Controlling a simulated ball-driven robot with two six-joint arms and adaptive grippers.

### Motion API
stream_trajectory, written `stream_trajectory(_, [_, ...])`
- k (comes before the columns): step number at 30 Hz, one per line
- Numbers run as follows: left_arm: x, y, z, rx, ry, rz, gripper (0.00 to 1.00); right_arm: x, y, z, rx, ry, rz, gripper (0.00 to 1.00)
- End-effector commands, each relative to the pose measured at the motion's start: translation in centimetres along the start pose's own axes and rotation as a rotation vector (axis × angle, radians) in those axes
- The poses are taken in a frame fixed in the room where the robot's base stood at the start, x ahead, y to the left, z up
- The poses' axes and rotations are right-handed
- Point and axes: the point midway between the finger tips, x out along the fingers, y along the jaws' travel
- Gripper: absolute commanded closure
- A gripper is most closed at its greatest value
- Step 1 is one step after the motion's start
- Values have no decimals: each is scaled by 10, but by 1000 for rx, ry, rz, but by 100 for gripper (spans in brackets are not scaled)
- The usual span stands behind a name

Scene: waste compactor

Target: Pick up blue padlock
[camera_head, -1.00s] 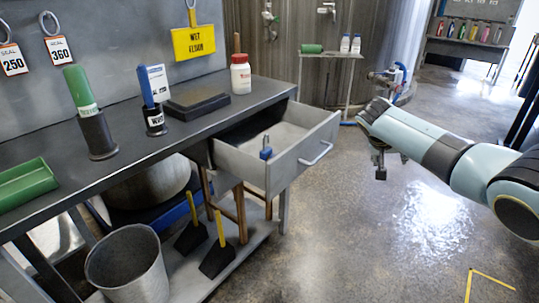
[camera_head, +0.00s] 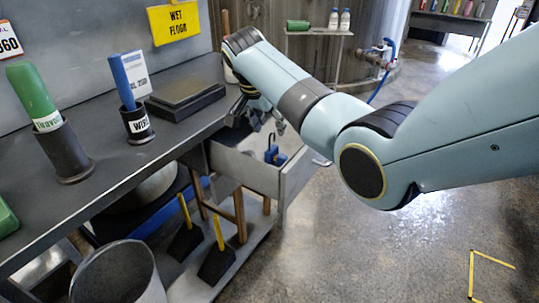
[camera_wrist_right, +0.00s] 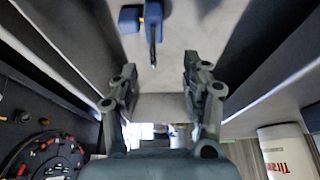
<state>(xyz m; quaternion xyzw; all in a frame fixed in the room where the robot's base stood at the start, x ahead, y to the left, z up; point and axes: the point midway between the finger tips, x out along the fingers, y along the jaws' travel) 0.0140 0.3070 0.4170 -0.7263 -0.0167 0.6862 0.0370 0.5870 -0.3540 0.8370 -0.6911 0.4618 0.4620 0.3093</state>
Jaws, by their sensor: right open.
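The blue padlock (camera_head: 271,155) sits inside the open grey drawer (camera_head: 245,172). In the right wrist view the blue padlock (camera_wrist_right: 130,19) lies at the top, left of centre, with a dark, thin part beside it. My right gripper (camera_head: 262,118) is above the back part of the drawer, apart from the padlock and empty. In the right wrist view its two fingers (camera_wrist_right: 158,80) are spread, with the padlock beyond their tips. My left gripper is not in view.
A white bottle with red lettering (camera_wrist_right: 288,152) is near the right gripper. A grey bin (camera_head: 118,275) stands below.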

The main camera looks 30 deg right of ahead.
Motion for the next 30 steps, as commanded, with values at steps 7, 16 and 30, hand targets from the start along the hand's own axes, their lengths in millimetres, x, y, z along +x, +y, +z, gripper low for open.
stream_trajectory(7, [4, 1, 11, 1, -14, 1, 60, 24, 3, 3, -1, 0, 2, 52])
stream_trajectory(16, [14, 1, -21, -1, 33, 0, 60, 64, 8, 10, 0, 0, 0, 52])
stream_trajectory(30, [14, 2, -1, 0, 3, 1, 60, 65, 7, 9, 0, 1, -1, 79])
